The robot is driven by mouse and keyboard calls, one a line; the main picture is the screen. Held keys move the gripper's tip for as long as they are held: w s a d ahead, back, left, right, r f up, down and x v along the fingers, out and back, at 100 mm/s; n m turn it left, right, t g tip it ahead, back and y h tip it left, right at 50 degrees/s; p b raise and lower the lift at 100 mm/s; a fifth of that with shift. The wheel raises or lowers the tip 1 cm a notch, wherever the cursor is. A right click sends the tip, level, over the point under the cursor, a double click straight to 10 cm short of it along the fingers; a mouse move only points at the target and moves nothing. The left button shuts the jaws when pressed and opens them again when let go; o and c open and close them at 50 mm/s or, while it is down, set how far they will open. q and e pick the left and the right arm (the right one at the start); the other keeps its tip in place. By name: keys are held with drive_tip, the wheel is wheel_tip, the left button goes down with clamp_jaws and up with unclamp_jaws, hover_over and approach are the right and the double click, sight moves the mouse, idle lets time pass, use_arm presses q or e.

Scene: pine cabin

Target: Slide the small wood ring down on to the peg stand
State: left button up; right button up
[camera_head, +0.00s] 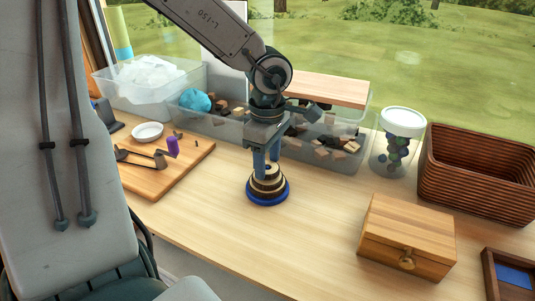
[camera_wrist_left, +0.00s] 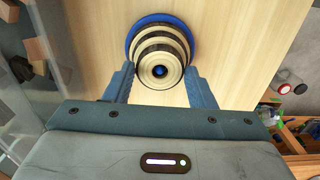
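The peg stand has a round blue base (camera_head: 270,198) and stands upright on the table, with wood rings stacked on it, wider ones below. The small wood ring (camera_wrist_left: 149,70), pale with a dark edge, is on top around the peg; the blue peg tip (camera_wrist_left: 160,71) shows in its hole. My left gripper (camera_head: 266,168) points down over the stand, and it also shows in the left wrist view (camera_wrist_left: 160,73). Its fingers lie on both sides of the small ring, apparently touching it. Whether the ring rests on the one below is hard to see. My right gripper is not in view.
Behind the stand is a clear bin (camera_head: 235,130) of wood pieces with a board on it. A wooden box (camera_head: 408,238), a lidded jar (camera_head: 398,140) and a woven basket (camera_head: 480,170) are right. A cutting board (camera_head: 190,165) lies left. The table in front is clear.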

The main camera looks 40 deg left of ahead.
use_arm(q)
drive_tip(key=o, duration=0.4)
wheel_tip(320, 180, up, 4)
drive_tip(key=shift+r+p, duration=0.15)
drive_tip(key=shift+p, duration=0.6)
wheel_tip(320, 180, up, 7)
drive_tip(key=p, duration=0.6)
drive_tip(key=shift+p, duration=0.35)
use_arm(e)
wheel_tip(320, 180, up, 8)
use_arm(q)
drive_tip(key=shift+f, duration=0.2)
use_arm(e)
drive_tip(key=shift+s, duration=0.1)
